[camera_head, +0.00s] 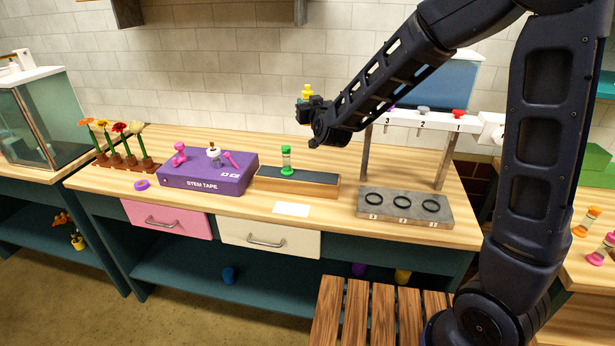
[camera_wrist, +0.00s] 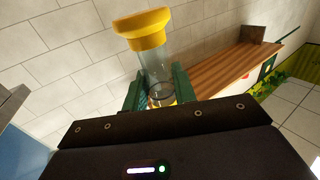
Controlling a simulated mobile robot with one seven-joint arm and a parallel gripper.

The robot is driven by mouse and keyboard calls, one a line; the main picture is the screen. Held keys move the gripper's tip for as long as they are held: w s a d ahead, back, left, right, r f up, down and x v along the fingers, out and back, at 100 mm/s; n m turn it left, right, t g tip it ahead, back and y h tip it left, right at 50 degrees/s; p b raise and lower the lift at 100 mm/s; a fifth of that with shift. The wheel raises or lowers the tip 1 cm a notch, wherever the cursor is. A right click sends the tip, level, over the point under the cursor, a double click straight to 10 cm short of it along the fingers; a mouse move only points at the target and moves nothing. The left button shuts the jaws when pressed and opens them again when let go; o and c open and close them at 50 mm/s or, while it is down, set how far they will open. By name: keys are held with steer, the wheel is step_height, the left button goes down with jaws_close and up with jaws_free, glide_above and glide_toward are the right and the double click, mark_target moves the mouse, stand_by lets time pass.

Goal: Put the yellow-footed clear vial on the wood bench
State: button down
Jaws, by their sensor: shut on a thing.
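The clear vial (camera_wrist: 157,68) with a yellow foot is between the two green fingers of my gripper (camera_wrist: 158,88) in the wrist view. My gripper is shut on it, and its wide yellow end points away from the palm. In the head view the vial's yellow end (camera_head: 307,88) shows above my dark gripper (camera_head: 311,102), in front of the tiled wall and above the back of the counter. The rest of the vial is hidden there. The slatted wood bench (camera_head: 328,310) stands low at the front, partly behind my arm; its visible top is bare.
The counter holds a purple stem tape box (camera_head: 205,182), a green-ended vial (camera_head: 286,160) on a dark-topped block (camera_head: 320,178), and a grey ring plate (camera_head: 385,205) under a numbered rack (camera_head: 410,118). Several flowers stand at left. More vials stand at right.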

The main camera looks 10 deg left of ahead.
step_height(320, 180, down, 20)
steer(key=shift+r, duration=0.2)
stand_by(0.8)
steer(key=shift+f, duration=0.2)
steer(key=c, duration=1.1)
jaws_free()
steer(key=v, duration=0.6)
steer(key=shift+s+d, duration=0.15)
steer(key=shift+s, duration=0.2)
steer(key=shift+o, duration=0.5)
steer(key=shift+s+d, duration=0.2)
steer(key=shift+s, duration=0.1)
